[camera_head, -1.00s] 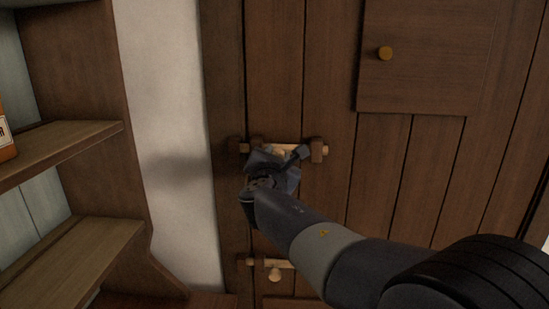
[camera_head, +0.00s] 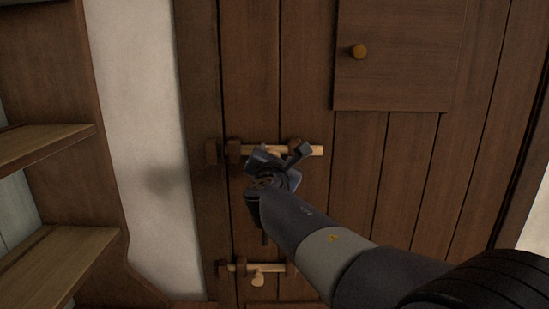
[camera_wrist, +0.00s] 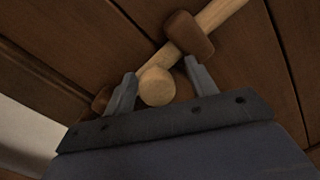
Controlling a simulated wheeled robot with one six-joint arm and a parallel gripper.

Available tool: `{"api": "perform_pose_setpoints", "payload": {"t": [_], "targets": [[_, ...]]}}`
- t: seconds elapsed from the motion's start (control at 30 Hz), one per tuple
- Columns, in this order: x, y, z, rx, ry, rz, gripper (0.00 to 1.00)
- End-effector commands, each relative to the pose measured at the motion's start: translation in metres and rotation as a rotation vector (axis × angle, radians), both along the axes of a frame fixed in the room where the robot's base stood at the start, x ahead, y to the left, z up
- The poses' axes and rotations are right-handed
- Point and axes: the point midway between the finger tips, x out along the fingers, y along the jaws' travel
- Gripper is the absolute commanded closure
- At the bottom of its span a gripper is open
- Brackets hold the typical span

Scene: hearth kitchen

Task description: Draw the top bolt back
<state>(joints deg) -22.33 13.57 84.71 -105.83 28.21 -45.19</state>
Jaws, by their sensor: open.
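The top bolt (camera_head: 315,151) is a pale wooden bar on the dark plank door. Its right end sticks out well past the right bracket (camera_head: 295,146). Its left part runs to the left bracket (camera_head: 234,149), and no bar shows between that bracket and the keeper (camera_head: 211,152) on the frame. My gripper (camera_head: 280,156) is at the bolt and hides part of it. A bracket (camera_wrist: 188,36) is just beyond the knob.
A lower bolt (camera_head: 240,267) with a hanging knob (camera_head: 257,279) lies across the door edge below my arm. A small hatch (camera_head: 400,60) with a brass knob (camera_head: 358,52) is above right. Wooden shelves (camera_head: 50,255) stand at left, past a pale wall strip (camera_head: 140,130).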

Motion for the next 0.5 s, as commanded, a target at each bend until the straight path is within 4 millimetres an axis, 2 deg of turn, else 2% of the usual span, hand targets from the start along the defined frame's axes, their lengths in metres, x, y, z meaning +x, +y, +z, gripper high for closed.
{"api": "perform_pose_setpoints", "payload": {"t": [0.17, 0.27, 0.5], "targets": [[-0.003, 0.001, 0.0, 0.0, 0.0, 0.001, 0.46], [-0.011, 0.002, -0.001, 0.001, 0.0, 0.002, 0.46], [-0.053, 0.005, -0.001, 0.002, -0.002, 0.004, 0.46]]}}
